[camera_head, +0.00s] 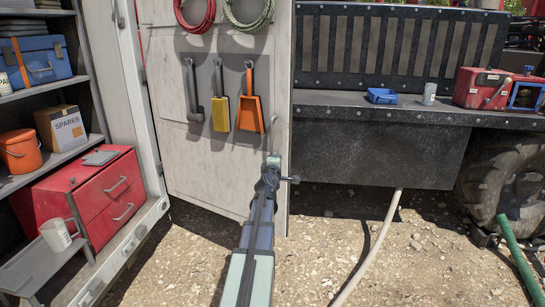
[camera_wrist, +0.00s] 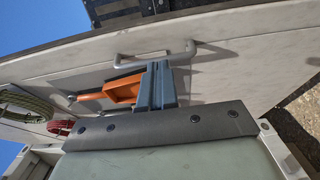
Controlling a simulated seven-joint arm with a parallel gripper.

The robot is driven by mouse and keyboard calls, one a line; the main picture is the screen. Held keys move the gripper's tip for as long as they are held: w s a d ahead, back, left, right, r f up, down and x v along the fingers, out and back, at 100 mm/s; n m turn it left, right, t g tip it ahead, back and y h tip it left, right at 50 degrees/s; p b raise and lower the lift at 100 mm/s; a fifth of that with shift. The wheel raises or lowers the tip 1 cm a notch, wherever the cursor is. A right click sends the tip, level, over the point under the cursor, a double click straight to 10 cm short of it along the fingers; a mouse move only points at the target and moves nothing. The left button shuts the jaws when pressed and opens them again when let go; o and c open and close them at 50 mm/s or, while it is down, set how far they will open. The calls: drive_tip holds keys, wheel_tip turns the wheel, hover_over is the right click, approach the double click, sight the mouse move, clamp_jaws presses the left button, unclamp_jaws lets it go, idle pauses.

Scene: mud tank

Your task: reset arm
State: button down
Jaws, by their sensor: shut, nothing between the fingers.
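My gripper (camera_head: 272,160) is in front of the lower right part of a white door panel (camera_head: 215,175) in the head view, at the end of my outstretched arm. In the wrist view my gripper (camera_wrist: 158,64) has its two blue-grey fingers together, with nothing held. The fingertips overlap a pale bar handle (camera_wrist: 182,56) on the panel; I cannot tell whether they touch it. The orange tool (camera_wrist: 122,90) shows just left of the fingers. In the head view my gripper hides most of the handle.
A grey tool (camera_head: 193,92), yellow brush (camera_head: 220,112) and orange scoop (camera_head: 250,112) hang on the panel. Left are shelves with a red drawer box (camera_head: 100,190) and mug (camera_head: 56,235). Right is a dark ledge (camera_head: 410,110) with a blue tray (camera_head: 382,96). Gravel ground lies below, crossed by a pale hose (camera_head: 375,250).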

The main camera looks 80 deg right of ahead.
drive_tip(key=shift+s+a, duration=0.45)
drive_tip(key=shift+a, duration=0.2)
